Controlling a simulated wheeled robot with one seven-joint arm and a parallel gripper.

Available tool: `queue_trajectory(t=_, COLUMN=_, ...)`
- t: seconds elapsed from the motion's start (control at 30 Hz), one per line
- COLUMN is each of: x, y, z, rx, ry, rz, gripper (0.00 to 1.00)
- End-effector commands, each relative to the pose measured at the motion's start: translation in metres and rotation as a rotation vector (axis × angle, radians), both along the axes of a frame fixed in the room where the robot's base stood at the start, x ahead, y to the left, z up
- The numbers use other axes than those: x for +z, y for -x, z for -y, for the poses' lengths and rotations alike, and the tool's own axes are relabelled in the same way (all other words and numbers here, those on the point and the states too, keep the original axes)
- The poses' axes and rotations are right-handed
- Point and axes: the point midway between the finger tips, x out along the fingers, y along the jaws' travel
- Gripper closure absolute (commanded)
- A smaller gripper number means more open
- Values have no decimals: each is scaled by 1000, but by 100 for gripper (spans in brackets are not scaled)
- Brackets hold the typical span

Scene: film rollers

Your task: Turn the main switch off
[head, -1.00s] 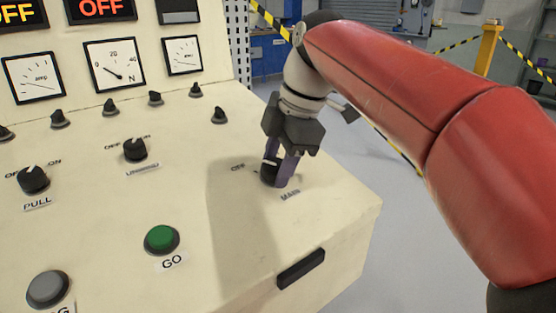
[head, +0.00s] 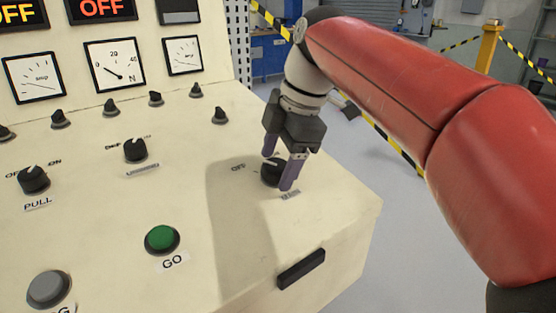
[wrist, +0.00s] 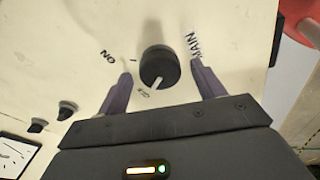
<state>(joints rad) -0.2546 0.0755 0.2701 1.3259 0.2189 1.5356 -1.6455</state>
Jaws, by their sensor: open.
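The main switch is a black round knob (head: 271,172) with a white pointer mark, next to the MAIN label on the cream panel. In the wrist view the knob (wrist: 152,60) sits between my fingers, and its white pointer faces the OFF label (wrist: 143,94), away from the ON label (wrist: 108,56). My gripper (head: 278,168) is open above the knob, with one purple finger on each side. The wrist view shows gaps between the knob and both fingers of my gripper (wrist: 160,69). In the head view a finger hides part of the knob.
The cream console (head: 330,215) carries several other knobs, a green GO button (head: 162,239) and a grey button (head: 48,289). A black handle (head: 301,269) is on its front face. Gauges and displays reading OFF (head: 101,9) stand at the back left. Open floor lies to the right.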

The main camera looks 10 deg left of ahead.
Motion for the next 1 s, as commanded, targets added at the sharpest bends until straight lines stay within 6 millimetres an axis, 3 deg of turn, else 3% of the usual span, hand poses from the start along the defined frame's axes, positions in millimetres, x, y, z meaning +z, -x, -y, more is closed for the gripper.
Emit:
queue_trajectory(t=0.43, x=63, y=3, z=20, rx=0, ry=-1, rz=2, gripper=32)
queue_trajectory(t=0.87, x=70, y=4, z=23, rx=-4, ry=1, rz=-1, gripper=32)
queue_trajectory(t=1.0, x=63, y=9, z=35, rx=-124, ry=7, rz=-4, gripper=32)
